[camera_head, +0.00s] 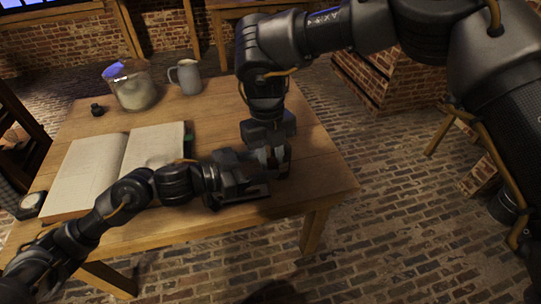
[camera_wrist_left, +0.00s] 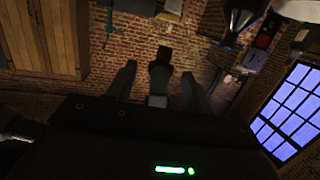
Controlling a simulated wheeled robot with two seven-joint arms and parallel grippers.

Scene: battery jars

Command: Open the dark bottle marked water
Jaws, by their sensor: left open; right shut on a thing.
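My right gripper (camera_head: 270,157) comes down from above over the table's right part. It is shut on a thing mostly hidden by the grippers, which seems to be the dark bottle. No water mark can be read. My left gripper (camera_head: 258,174) reaches in from the left, low over the table, and meets the right one. In the left wrist view its two fingers (camera_wrist_left: 160,84) stand apart, open. A small dark reddish-brown piece (camera_wrist_left: 161,54) shows between and beyond them. I cannot tell whether they touch it.
The table's right end is clear.

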